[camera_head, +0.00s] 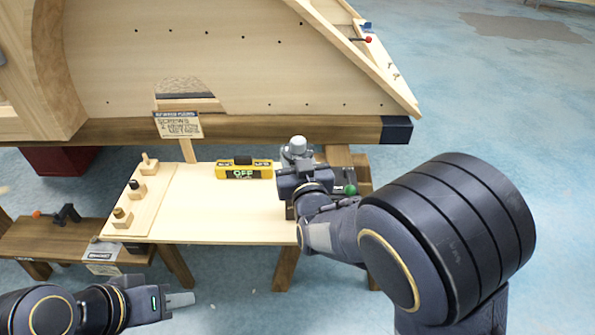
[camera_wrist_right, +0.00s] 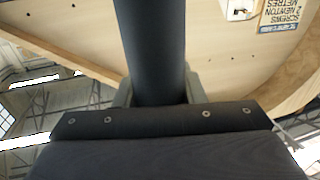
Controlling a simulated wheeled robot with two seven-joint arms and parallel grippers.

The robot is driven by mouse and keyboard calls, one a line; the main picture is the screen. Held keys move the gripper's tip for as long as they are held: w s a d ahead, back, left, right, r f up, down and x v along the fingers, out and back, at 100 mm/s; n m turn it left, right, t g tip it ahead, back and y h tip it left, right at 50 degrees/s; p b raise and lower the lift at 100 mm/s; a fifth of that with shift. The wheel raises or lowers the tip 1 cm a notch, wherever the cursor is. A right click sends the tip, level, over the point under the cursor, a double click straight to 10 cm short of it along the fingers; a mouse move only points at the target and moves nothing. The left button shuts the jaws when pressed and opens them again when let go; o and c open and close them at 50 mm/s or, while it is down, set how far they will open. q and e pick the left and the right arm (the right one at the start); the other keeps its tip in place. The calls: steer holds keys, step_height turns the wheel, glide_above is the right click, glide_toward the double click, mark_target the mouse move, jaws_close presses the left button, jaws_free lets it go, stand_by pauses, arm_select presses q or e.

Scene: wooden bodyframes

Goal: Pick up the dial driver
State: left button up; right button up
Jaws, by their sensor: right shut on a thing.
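My right gripper (camera_head: 298,172) is at the right end of the pale table, beside the yellow box. It is shut on what looks like the dial driver (camera_head: 297,147), whose grey rounded top rises above the gripper. In the right wrist view the held dial driver (camera_wrist_right: 152,50) is a thick dark cylinder between the fingers. The gripper hides its lower part, so I cannot tell whether it touches the table. My left gripper (camera_head: 181,300) is low at the left, in front of the table and away from it; its finger gap does not show.
The pale table (camera_head: 215,220) has clear room in its middle. A sign (camera_head: 178,124) stands behind, below the large wooden frame (camera_head: 230,60). A green ball (camera_head: 350,189) is beside my right gripper.

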steer(key=shift+r, duration=0.1)
step_height(320, 180, up, 38)
steer(key=p, duration=2.3)
